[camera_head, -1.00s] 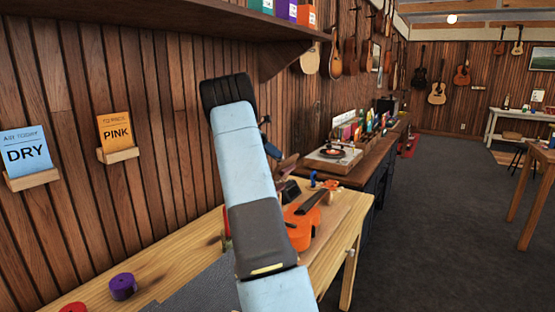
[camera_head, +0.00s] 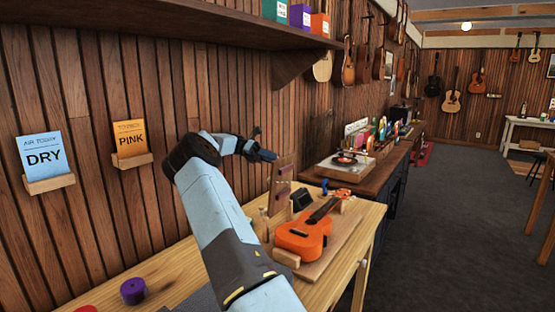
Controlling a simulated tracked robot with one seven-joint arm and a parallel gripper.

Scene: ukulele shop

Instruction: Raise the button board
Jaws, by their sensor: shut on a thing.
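The button board (camera_head: 281,188) is an upright, narrow wooden board with a few dark pinkish bars across it, over the wooden workbench (camera_head: 362,240). My gripper (camera_head: 272,156) is at the board's upper left edge, shut on it; the fingertips are small and hard to make out. My light blue arm reaches up from the bottom of the view and bends over to the right. The board's lower end is close to the bench top, and I cannot tell if it touches.
An orange ukulele (camera_head: 303,236) lies on a wooden base right of the board. A turntable (camera_head: 345,164) stands on the counter behind. A purple roll (camera_head: 133,291) lies at the bench's left. A shelf (camera_head: 190,22) with boxes overhangs. Open floor is at right.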

